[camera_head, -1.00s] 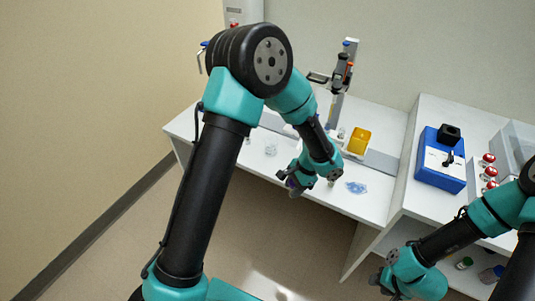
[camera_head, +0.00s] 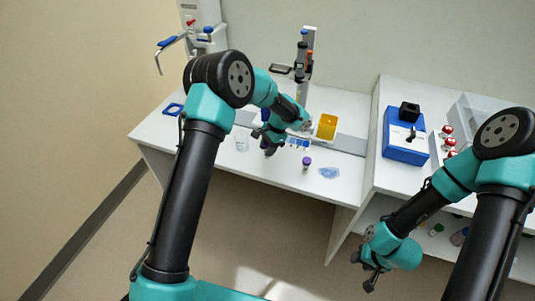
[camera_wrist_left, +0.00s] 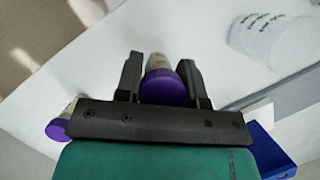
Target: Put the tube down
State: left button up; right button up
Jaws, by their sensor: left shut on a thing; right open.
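My left gripper (camera_head: 268,145) is over the white bench, left of a standing purple-capped tube (camera_head: 306,163). In the left wrist view its jaws (camera_wrist_left: 163,72) are shut on a tube with a purple cap (camera_wrist_left: 165,86). The cap faces the camera and the lower end points away; whether it touches the bench I cannot tell. A second purple cap (camera_wrist_left: 60,128) shows at the lower left of that view, partly hidden by the gripper. My right gripper (camera_head: 368,272) is open and empty, low in front of the right-hand bench.
A clear beaker (camera_head: 242,140) stands left of my left gripper and shows in the wrist view (camera_wrist_left: 270,40). A blue rack (camera_head: 298,143), a yellow container (camera_head: 326,127) and a blue patch (camera_head: 329,173) are to the right. A blue device (camera_head: 405,137) sits on the right bench.

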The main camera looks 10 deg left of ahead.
pick_arm(q)
jog(key=shift+w, duration=0.15)
jog(key=shift+f, duration=1.75)
jog(key=shift+f, duration=0.15)
jog(key=o, duration=0.9)
jog(key=v, duration=1.2)
jog(key=shift+a, duration=0.1)
